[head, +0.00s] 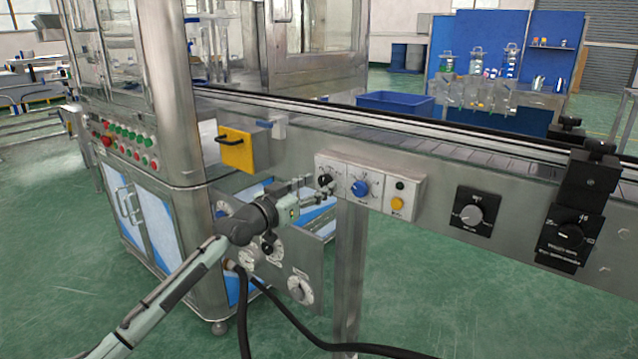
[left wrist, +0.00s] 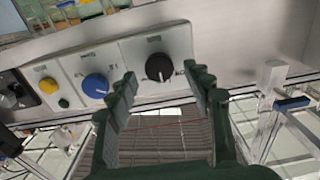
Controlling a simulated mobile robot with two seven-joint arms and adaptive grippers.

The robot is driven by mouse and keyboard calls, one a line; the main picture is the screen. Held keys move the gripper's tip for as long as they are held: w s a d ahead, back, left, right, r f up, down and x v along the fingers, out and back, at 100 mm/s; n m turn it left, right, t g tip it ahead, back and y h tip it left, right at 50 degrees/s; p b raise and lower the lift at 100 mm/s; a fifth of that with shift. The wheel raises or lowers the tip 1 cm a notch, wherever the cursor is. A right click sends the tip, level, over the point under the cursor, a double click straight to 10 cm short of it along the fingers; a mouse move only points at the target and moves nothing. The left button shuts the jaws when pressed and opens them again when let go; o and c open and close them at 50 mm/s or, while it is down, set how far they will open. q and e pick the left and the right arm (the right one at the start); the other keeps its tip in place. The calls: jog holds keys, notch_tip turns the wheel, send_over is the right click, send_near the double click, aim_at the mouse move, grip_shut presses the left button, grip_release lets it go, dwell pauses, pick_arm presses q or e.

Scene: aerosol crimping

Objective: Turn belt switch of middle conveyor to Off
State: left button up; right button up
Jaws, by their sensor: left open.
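A pale control panel (head: 344,194) is mounted on the side of the conveyor (head: 450,155). It carries a black knob (head: 325,180), a blue knob (head: 360,188) and a yellow button (head: 397,204). In the left wrist view the black knob (left wrist: 159,67) lies between and just beyond the fingertips of my left gripper (left wrist: 160,76), and the blue knob (left wrist: 95,86) is outside the left finger. My left gripper (head: 324,190) is open and empty, close in front of the black knob. Contact cannot be told. The knob labels are too small to read.
A yellow box with a black handle (head: 238,148) sticks out left of the panel. A separate black dial (head: 473,213) and a black device (head: 575,228) are to the right. A metal leg (head: 348,270) stands below. Lower knobs (head: 300,289) are near my arm.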

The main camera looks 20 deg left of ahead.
pick_arm(q)
jog(key=shift+w+d, duration=0.2)
jog(key=shift+w, duration=0.4)
pick_arm(e)
jog(key=shift+w+r, duration=0.1)
jog(key=shift+w, duration=0.25)
pick_arm(q)
jog(key=c, duration=1.2)
jog(key=shift+o, duration=0.2)
